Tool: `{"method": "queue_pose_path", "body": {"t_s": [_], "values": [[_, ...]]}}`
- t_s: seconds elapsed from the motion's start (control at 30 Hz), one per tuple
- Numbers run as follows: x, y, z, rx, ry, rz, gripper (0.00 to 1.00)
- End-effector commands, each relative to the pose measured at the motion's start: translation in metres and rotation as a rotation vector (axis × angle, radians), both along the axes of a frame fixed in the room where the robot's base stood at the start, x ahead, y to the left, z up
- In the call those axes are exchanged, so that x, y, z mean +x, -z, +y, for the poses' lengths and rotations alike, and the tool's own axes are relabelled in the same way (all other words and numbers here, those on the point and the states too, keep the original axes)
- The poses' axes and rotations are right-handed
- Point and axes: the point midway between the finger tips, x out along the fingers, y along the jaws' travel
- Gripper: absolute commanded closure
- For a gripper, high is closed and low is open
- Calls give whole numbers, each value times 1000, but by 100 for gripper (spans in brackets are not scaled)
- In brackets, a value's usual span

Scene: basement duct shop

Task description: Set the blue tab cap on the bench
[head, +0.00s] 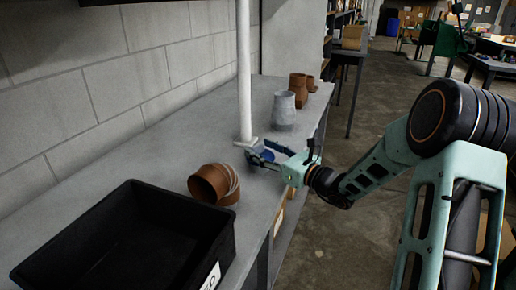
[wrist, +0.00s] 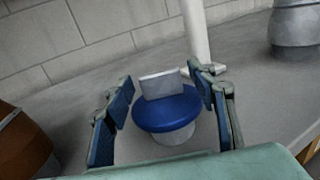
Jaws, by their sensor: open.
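The blue tab cap (wrist: 167,112) has a round blue top with a grey upright tab (wrist: 162,84) and a pale lower part. In the wrist view it sits on the grey bench (head: 152,150), between the two fingers of my gripper (wrist: 164,95). The fingers are apart, with a gap on both sides of the tab. In the head view my gripper (head: 268,152) is low over the bench near the foot of a white post, and a little of the blue cap (head: 266,156) shows between the fingers. I cannot tell whether the cap's base rests fully on the bench.
A white post (head: 244,80) stands close behind the cap. A brown elbow (head: 213,184) and a black bin (head: 130,240) are nearer me. A grey fitting (head: 284,110) and brown fittings (head: 298,88) stand farther along. Bare bench lies between the post and the grey fitting.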

Motion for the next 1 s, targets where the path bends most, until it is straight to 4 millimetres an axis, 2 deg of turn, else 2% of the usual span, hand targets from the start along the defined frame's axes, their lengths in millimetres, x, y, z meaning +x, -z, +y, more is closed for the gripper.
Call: {"method": "queue_pose_path", "body": {"t_s": [0.23, 0.43, 0.63, 1.0], "values": [[-38, 0, -41, 0, 5, 3, 48], [-63, 0, -64, -1, 3, 2, 48], [-73, 0, -73, 0, 0, 1, 48], [-75, 1, -71, -21, -11, -1, 48]]}}
